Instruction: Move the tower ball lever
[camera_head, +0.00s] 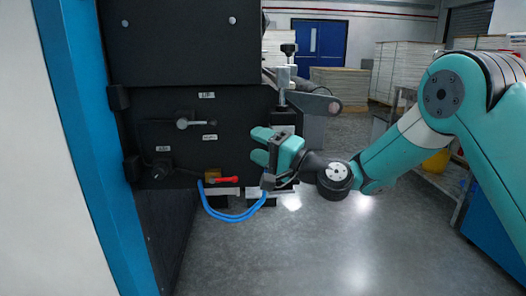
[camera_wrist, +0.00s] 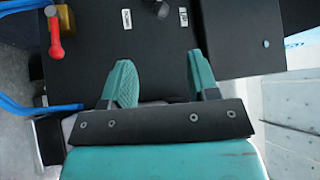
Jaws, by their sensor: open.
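A red-handled lever (camera_head: 224,180) sticks out to the right from a brass valve body (camera_head: 212,174) low on the black machine panel. In the wrist view the red lever (camera_wrist: 55,35) is at the upper left, outside the jaws. A small metal lever with a round end (camera_head: 182,124) sits higher on the panel. I cannot tell from looks alone which one is the tower ball lever. My gripper (camera_head: 257,146) is open and empty, right of and above the red lever, its teal fingers pointing at the panel. Its fingers (camera_wrist: 160,70) stand apart in the wrist view.
Blue hoses (camera_head: 235,216) loop below the red lever, under my gripper. The black machine (camera_head: 240,110) has several small white labels and a metal post (camera_head: 283,85) at its right edge. Open grey floor (camera_head: 330,245) lies to the right. Pallet stacks (camera_head: 340,85) stand behind.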

